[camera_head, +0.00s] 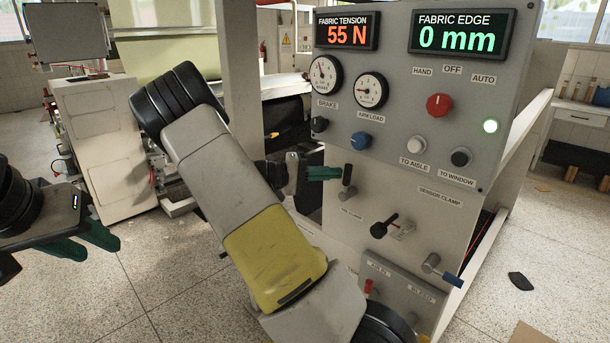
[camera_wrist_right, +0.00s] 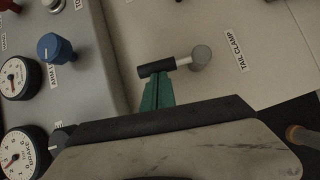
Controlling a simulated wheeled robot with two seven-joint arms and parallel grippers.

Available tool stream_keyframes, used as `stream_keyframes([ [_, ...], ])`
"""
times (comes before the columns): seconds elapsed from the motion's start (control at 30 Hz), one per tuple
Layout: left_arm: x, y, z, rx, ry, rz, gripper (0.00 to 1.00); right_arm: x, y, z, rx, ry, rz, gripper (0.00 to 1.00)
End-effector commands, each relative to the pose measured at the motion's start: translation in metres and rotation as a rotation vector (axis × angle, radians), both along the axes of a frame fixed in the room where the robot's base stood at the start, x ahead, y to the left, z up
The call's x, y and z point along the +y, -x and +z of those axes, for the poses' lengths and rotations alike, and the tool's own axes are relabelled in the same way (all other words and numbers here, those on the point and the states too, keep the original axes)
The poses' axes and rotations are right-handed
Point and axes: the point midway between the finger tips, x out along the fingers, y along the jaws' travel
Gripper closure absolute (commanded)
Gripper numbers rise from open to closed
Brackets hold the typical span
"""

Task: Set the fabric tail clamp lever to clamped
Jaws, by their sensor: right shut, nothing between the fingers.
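The tail clamp lever (camera_head: 347,177) is on the grey panel, with its black handle pointing up from a grey pivot. In the right wrist view the lever (camera_wrist_right: 157,67) has its handle at the fingertips, and the TAIL CLAMP label (camera_wrist_right: 236,51) lies beyond the pivot. My right gripper (camera_head: 338,173) is shut and empty, its green fingertips just left of the handle. In the wrist view the right gripper's tips (camera_wrist_right: 158,76) overlap the handle's edge; I cannot tell if they touch. My left gripper (camera_head: 102,246) is open and empty at the far left, away from the panel.
The sensor clamp lever (camera_head: 384,228) is below right. A blue-handled lever (camera_head: 445,270) sticks out lower right. A grey post (camera_head: 238,70) stands left of the panel.

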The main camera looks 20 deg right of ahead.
Motion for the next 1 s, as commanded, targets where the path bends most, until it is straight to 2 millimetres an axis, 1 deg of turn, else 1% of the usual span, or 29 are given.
stream_keyframes([
  [0.03,0.000,0.000,0.000,0.000,0.000,0.000,0.64,-0.002,0.005,0.003,-0.043,-0.019,-0.004,1.00],
  [0.27,0.000,0.000,0.000,0.000,0.000,0.000,0.64,-0.009,0.020,0.005,-0.243,-0.102,-0.005,1.00],
  [0.6,0.000,0.000,0.000,0.000,0.000,0.000,0.64,-0.015,0.037,0.004,-0.492,-0.205,-0.004,1.00],
  [0.7,0.000,0.000,0.000,0.000,0.000,0.000,0.64,-0.017,0.040,0.003,-0.531,-0.220,-0.003,1.00],
  [1.0,0.000,0.000,0.000,0.000,0.000,0.000,0.64,-0.019,0.045,0.001,-0.526,-0.217,-0.003,1.00],
])
